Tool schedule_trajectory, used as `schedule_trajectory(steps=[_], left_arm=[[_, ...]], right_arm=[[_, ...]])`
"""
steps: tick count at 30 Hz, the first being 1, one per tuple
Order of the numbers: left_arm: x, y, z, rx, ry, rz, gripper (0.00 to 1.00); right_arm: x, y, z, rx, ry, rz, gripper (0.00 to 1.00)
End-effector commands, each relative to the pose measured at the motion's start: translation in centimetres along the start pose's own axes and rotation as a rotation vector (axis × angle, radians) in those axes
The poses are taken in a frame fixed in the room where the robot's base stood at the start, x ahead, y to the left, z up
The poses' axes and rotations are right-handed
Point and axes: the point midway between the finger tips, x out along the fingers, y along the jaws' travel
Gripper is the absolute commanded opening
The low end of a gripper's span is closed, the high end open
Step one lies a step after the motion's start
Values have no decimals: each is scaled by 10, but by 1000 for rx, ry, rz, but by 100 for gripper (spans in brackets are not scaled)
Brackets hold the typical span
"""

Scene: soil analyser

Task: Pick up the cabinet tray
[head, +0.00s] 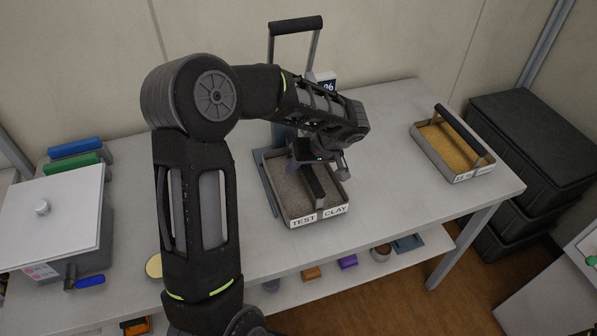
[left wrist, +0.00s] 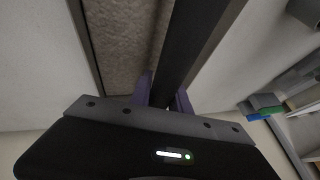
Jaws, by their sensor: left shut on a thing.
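A tray (head: 330,213) labelled "TEST CLAY", filled with grey-brown soil, sits on the table at the foot of a device with a black lever. A dark bar handle (head: 314,187) runs across its top. My left gripper (head: 318,168) is over the tray, shut on this handle. In the left wrist view the handle (left wrist: 190,45) passes between the purple fingers, with the soil (left wrist: 122,45) beside it. A second tray (head: 466,176), with yellowish soil and a dark handle, stands at the table's right end. Which one is the cabinet tray, I cannot tell. My right gripper is out of view.
A device with a black lever (head: 296,25) stands behind the held tray, partly hidden by my arm. A white-lidded box (head: 50,212) and blue and green blocks (head: 72,163) are at the left. Dark crates (head: 530,140) stand right of the table. The tabletop between the trays is clear.

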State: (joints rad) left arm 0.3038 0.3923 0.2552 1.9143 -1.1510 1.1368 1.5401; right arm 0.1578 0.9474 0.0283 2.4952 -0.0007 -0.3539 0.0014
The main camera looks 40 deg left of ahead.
Motion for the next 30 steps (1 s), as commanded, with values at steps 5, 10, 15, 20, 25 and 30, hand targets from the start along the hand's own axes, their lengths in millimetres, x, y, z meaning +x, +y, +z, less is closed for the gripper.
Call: schedule_trajectory(steps=[5, 10, 15, 20, 25, 30], left_arm=[[-16, 2, 0, 3, 2, 3, 0], [-32, 19, 24, 4, 3, 4, 0], [-56, 43, 59, 6, 4, 5, 0], [-78, 64, 88, 4, 2, 4, 0], [-96, 77, 109, 2, 2, 1, 0], [-104, 84, 118, 0, 1, 1, 0]], right_arm=[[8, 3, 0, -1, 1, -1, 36], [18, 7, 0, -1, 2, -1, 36], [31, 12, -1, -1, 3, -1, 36], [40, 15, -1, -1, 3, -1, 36], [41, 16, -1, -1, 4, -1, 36], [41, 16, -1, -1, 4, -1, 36]])
